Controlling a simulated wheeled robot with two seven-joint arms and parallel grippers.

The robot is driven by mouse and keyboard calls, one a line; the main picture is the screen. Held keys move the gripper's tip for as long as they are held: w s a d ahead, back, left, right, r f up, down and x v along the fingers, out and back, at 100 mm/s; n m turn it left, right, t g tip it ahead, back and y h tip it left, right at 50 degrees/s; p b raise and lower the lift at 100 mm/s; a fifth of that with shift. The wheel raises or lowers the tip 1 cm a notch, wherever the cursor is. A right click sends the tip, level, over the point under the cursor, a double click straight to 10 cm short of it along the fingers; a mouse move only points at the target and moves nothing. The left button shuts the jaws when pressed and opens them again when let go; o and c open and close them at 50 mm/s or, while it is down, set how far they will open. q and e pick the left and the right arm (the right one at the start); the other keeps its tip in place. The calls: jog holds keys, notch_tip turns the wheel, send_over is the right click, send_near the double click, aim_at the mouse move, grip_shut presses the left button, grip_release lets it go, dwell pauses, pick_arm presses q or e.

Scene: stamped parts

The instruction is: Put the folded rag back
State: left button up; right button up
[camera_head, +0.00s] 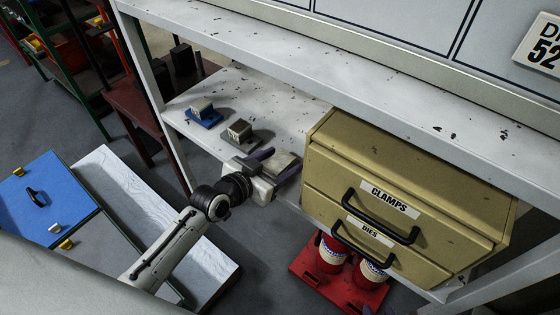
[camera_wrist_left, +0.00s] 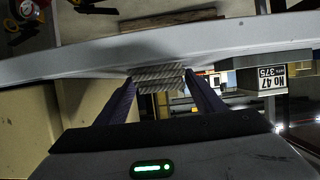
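The folded rag, a small grey striped bundle, shows in the left wrist view (camera_wrist_left: 158,78) between the fingertips of my left gripper (camera_wrist_left: 160,80). Both purple fingers appear to touch its sides. In the head view my left gripper (camera_head: 276,167) is at the front edge of the lower white shelf (camera_head: 270,95), left of the tan drawer unit (camera_head: 330,150), with the greyish rag (camera_head: 275,163) between its fingers. In the left wrist view the rag overlaps the shelf's edge band; I cannot tell whether it touches the shelf. My right gripper is not in view.
A blue-based block (camera_head: 204,113) and a grey block (camera_head: 240,131) sit on the lower shelf, left of my gripper. The drawer unit carries black handles (camera_head: 385,215). Red cans (camera_head: 331,252) stand on a red base below. A blue panel (camera_head: 45,200) lies at left.

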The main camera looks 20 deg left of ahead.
pick_arm(q)
jog(key=shift+o, duration=0.2)
jog(key=shift+r, duration=0.2)
jog(key=p+v, duration=0.2)
jog(key=v, duration=0.9)
jog(key=s+d+f+n+g+y, duration=0.2)
jog(key=s+d+f+g, duration=0.1)
jog(key=s+f, duration=1.2)
jog(key=shift+s+g, duration=0.6)
jog(key=shift+s, duration=0.25)
